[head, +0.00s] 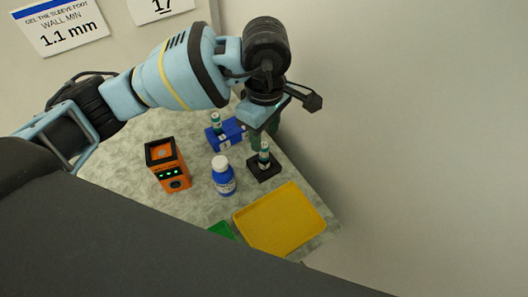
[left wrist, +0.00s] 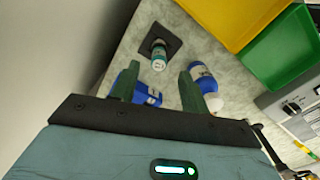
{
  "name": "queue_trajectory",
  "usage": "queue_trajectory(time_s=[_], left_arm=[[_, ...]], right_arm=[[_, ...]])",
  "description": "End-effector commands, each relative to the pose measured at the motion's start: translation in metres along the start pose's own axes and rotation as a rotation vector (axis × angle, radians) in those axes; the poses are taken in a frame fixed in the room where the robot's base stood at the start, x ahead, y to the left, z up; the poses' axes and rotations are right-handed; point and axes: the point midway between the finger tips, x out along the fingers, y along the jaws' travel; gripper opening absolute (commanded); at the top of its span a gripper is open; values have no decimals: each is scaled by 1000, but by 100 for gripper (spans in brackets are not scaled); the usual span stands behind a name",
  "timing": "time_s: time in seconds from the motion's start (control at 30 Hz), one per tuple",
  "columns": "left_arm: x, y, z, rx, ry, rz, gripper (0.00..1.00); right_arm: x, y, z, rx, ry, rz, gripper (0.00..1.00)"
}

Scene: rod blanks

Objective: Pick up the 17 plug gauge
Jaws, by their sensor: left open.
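One teal-and-white gauge (head: 264,155) stands upright on a small black base (head: 264,172); it also shows in the left wrist view (left wrist: 158,56). Another teal-and-white gauge (head: 216,122) stands at a blue block with white number labels (head: 225,138). I cannot read a 17 on either gauge. My left gripper (head: 265,134) is open above the table, by the blue block and the black base. In the left wrist view its green fingers (left wrist: 158,80) are apart with nothing held, and the blue block (left wrist: 152,98) shows partly between them. My right gripper is not in view.
A blue bottle with a white cap (head: 223,180) stands close by the black base. An orange device (head: 168,168) is to the left. A yellow tray (head: 278,220) and a green tray (head: 222,230) lie nearer. A wall sign (head: 162,6) reads 17.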

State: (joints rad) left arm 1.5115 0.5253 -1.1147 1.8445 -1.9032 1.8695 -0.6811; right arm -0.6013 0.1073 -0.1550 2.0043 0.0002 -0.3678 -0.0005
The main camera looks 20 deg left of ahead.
Motion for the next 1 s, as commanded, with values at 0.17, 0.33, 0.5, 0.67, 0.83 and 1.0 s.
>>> queue_trajectory(time_s=[0.17, 0.33, 0.5, 0.67, 0.83, 1.0], left_arm=[[15, 0, -2, -1, -1, -3, 45], [39, 0, -3, 0, -1, -2, 45], [51, 1, -3, 0, 0, 0, 45], [52, 1, -3, 0, 0, 0, 45], [51, 1, -3, 0, -1, 0, 31], [51, 1, -3, 0, -1, 1, 9]], right_arm=[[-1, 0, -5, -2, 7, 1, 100], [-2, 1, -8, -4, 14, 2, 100], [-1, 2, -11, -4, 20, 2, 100], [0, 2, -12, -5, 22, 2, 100], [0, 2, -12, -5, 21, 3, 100], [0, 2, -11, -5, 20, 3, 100]])
